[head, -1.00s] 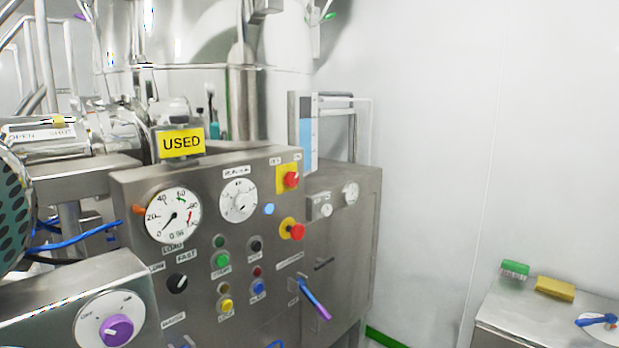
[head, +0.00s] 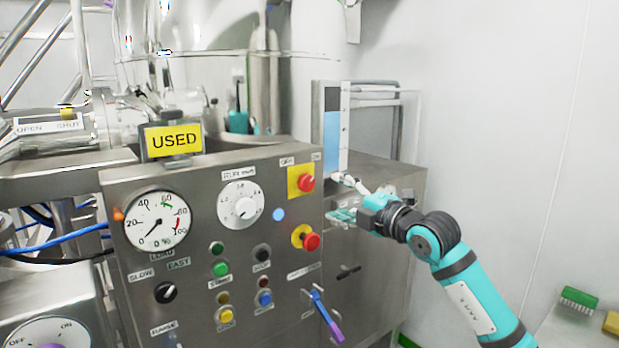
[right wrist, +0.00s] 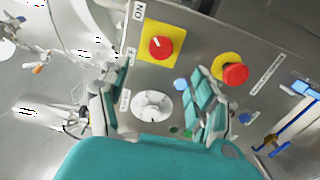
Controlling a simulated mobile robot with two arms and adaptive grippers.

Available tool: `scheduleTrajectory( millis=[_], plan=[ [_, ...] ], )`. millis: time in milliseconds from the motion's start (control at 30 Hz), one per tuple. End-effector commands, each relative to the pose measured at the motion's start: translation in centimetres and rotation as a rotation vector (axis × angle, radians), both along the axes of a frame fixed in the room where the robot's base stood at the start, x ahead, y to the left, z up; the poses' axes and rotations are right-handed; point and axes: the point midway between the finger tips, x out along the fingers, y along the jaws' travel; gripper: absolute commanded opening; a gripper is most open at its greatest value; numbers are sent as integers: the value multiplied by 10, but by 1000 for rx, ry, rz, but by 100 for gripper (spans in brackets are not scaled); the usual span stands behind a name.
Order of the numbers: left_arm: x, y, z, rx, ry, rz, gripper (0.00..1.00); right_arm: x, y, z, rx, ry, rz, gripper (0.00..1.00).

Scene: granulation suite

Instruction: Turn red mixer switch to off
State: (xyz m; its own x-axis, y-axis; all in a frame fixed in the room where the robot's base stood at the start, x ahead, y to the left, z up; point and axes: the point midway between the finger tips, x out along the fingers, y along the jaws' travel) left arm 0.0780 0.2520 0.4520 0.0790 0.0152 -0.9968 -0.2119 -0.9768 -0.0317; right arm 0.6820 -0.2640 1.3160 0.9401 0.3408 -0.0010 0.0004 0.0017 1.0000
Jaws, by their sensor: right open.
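The red mixer switch (head: 306,183) is a red knob on a square yellow plate, at the upper right of the steel control panel. OFF and ON labels sit above it in the head view. In the right wrist view the red switch (right wrist: 160,48) shows a short white pointer mark slanting toward the ON label's side. My right gripper (head: 343,198) is open and empty, just right of the switch in the head view. In the right wrist view my right gripper (right wrist: 160,88) has its fingers spread, with the switch beyond them and apart from them. My left gripper is out of view.
A red mushroom button (head: 311,241) on a round yellow plate is below the switch. A white dial (head: 240,205), a gauge (head: 158,220) and several coloured buttons share the panel. A blue-and-purple lever (head: 325,315) sticks out low. A clear-fronted blue column (head: 332,130) stands behind.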

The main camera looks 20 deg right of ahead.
Motion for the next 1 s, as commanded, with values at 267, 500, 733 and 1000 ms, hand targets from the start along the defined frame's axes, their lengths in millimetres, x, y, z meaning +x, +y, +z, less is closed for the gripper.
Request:
scheduleTrajectory(
  millis=[267,500,733,1000],
  plan=[
    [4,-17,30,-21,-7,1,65,59,22,5,1,0,1,65],
    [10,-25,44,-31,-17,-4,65,96,35,2,2,2,1,65],
    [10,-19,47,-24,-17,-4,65,108,40,0,0,0,1,65],
    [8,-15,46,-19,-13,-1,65,108,40,-1,0,-1,1,62]
  ],
)
